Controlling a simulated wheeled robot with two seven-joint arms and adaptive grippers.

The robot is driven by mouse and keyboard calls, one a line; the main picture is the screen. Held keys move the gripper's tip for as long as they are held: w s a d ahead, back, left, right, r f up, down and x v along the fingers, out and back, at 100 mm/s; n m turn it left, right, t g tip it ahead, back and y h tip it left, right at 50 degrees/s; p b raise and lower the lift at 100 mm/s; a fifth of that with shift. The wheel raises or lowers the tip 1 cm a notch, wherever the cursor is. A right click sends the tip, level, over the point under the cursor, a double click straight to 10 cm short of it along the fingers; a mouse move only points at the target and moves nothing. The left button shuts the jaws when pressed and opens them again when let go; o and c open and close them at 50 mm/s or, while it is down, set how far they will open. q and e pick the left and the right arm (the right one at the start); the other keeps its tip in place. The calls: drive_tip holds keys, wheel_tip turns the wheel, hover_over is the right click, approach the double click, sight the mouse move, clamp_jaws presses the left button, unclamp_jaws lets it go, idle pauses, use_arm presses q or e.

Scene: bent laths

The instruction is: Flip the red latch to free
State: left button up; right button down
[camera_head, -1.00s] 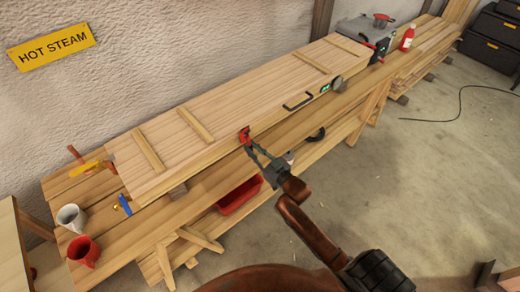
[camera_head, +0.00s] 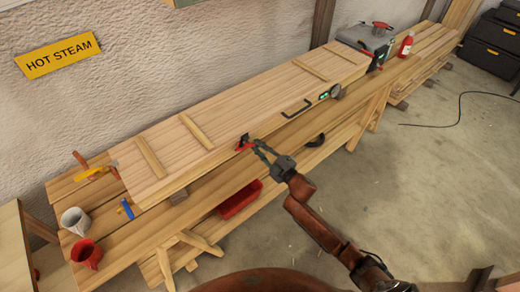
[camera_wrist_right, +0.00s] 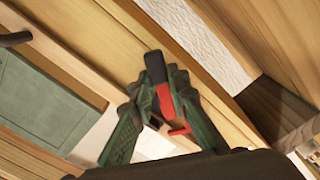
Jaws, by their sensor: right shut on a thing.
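The red latch (camera_head: 245,146) sits at the front edge of the long wooden steam box (camera_head: 232,105), left of the black handle. It has a dark part at its upper end. In the right wrist view the latch shows as a red lever (camera_wrist_right: 169,99) with a black tip. My right gripper (camera_head: 258,148) is shut on the latch. In the wrist view its two green-grey fingers (camera_wrist_right: 155,92) stand on either side of the lever. The fingers hide part of the latch and its mount. My left gripper is not in view.
The black handle (camera_head: 295,109) and a round gauge (camera_head: 336,91) are on the box's front side. A white mug (camera_head: 75,221), a red mug (camera_head: 87,254) and a blue tool (camera_head: 127,208) stand or lie at the left bench end. A red bin (camera_head: 240,199) is underneath.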

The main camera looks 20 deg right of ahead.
drive_tip(key=shift+w+d+r+n+p, duration=0.15)
drive_tip(key=shift+r+n, duration=0.15)
drive_tip(key=shift+n, duration=0.45)
drive_tip(key=shift+s+d+r+n+p, duration=0.15)
drive_tip(key=shift+r+n, duration=0.15)
drive_tip(key=shift+n, duration=0.5)
drive_tip(key=shift+w+r+n+p, duration=0.15)
drive_tip(key=shift+r+n, duration=0.15)
drive_tip(key=shift+n, duration=0.45)
drive_tip(key=c, duration=1.8)
unclamp_jaws()
drive_tip(key=shift+c, duration=0.2)
drive_tip(key=v, duration=1.2)
